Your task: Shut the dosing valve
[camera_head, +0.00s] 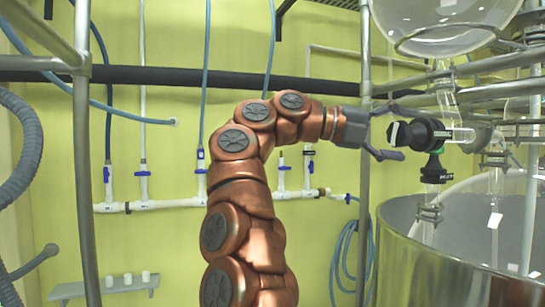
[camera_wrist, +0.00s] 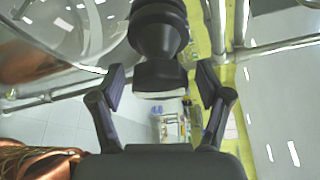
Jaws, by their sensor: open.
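The dosing valve (camera_head: 428,133) is at the right of the head view, on a clear glass pipe under a round glass vessel. It has a black knob on its left side, a green part and a second black knob below. My gripper (camera_head: 391,130) is open just left of the side knob. In the wrist view a black ribbed knob with a flat grey end (camera_wrist: 160,50) is ahead, between the two spread fingers of my gripper (camera_wrist: 162,84). The fingers appear apart from it. The valve's inner position is not visible.
The glass vessel (camera_head: 440,18) hangs above the valve and a wide steel vessel (camera_head: 408,262) stands below it. An upright metal post (camera_head: 365,190) and several horizontal pipes are close to my gripper. A white pipe with blue-handled taps (camera_head: 165,203) runs along the yellow wall.

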